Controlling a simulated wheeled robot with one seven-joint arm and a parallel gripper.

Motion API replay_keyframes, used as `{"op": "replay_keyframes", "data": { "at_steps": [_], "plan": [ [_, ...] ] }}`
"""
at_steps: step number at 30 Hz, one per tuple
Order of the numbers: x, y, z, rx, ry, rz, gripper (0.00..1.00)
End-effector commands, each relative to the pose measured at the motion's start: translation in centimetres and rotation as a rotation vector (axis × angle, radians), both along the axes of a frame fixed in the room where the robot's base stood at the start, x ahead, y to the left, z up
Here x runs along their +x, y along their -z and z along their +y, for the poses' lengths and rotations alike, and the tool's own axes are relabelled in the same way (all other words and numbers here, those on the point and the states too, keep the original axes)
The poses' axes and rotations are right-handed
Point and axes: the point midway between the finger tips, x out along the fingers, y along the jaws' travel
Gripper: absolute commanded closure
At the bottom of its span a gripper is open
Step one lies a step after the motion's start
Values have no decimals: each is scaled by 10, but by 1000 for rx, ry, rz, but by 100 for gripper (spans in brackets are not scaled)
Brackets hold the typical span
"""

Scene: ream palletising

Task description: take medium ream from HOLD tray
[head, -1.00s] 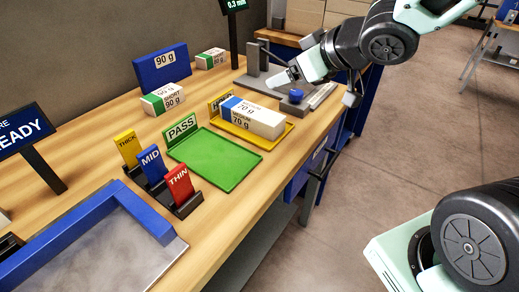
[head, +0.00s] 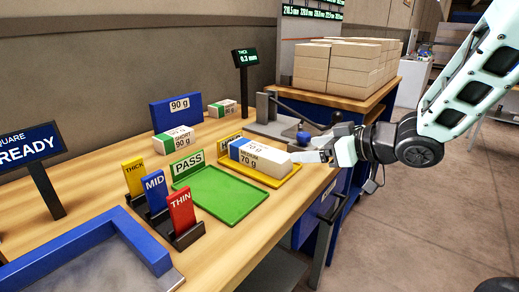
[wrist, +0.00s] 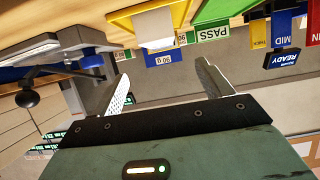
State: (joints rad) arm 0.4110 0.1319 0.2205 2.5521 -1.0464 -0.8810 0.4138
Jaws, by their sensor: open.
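In the wrist view my gripper (wrist: 162,80) is open and empty, fingers spread, with the ream beyond the fingertips. The tray's sign is partly hidden by the ream.
The green PASS tray (head: 224,198) is empty, left of the HOLD tray. THICK, MID and THIN cards (head: 156,190) stand further left. A short 90 g ream (head: 174,139) lies behind. A grey lever device (head: 278,122) stands close behind the HOLD tray.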

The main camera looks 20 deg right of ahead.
Motion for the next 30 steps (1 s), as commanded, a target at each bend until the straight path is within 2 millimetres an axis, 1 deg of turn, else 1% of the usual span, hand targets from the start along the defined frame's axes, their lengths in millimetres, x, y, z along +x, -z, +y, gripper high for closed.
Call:
{"op": "replay_keyframes", "data": {
  "at_steps": [1,10,12,15,18,23,30],
  "plan": [
    [2,-3,3,2,-1,8,22],
    [23,10,19,-1,0,8,22],
    [35,21,27,-3,-2,4,22],
    [47,27,36,-3,-1,3,22],
    [55,31,41,-3,0,3,22],
    [62,33,45,-4,2,2,22],
    [88,45,64,-2,0,3,22]
  ]
}}
